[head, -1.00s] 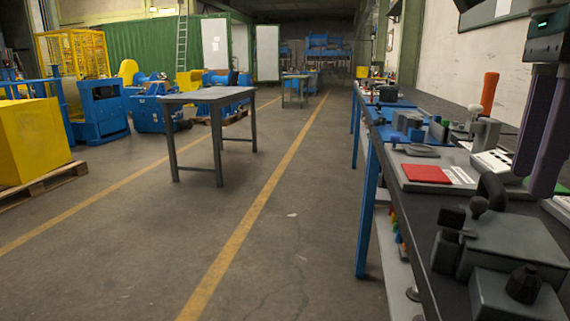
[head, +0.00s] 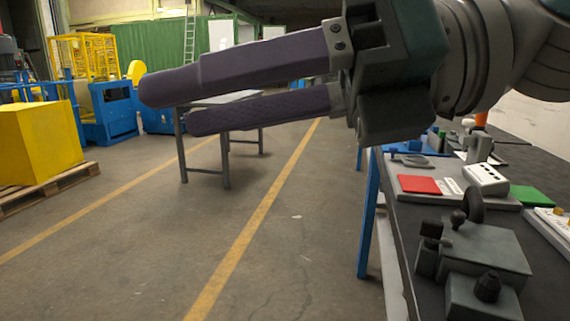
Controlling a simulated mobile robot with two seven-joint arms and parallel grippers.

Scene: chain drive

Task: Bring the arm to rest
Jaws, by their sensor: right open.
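My right gripper (head: 165,105) reaches across the upper part of the head view, its arm coming in from the upper right. Its two long purple fingers point left and stand apart, with nothing between them. It is open and empty, in the air over the aisle and clear of the workbench as seen from here. It hides part of a grey table (head: 226,168) and the far end of the workbench. My left gripper is not in view.
The workbench (head: 405,234) runs along the right. It carries a dark metal fixture (head: 488,247), a red plate (head: 419,184), a white block (head: 486,179) and a green plate (head: 531,196). A yellow box (head: 36,143) stands on a pallet at the left. The floor between is clear.

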